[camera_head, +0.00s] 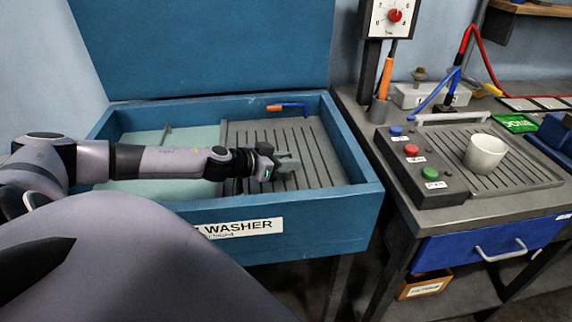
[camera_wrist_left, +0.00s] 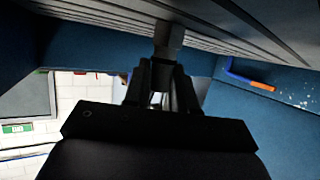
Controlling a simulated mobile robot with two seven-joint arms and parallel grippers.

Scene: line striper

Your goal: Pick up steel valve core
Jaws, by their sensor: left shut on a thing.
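My left gripper (camera_head: 284,163) reaches in from the left over the slatted rack inside the blue parts washer. In the left wrist view its dark fingers (camera_wrist_left: 165,75) are shut on a small grey metal piece, the steel valve core (camera_wrist_left: 168,35), which sits at the fingertips close to the slats. Much of the piece is hidden by the fingers, and I cannot tell whether it touches the rack. My right gripper is not in view.
The washer's blue front wall (camera_head: 300,222) and right wall surround the rack (camera_head: 325,165). An orange-and-blue nozzle (camera_head: 288,107) lies at the back; it also shows in the wrist view (camera_wrist_left: 250,80). On the right bench stand a button box (camera_head: 420,165) and a white cup (camera_head: 485,153).

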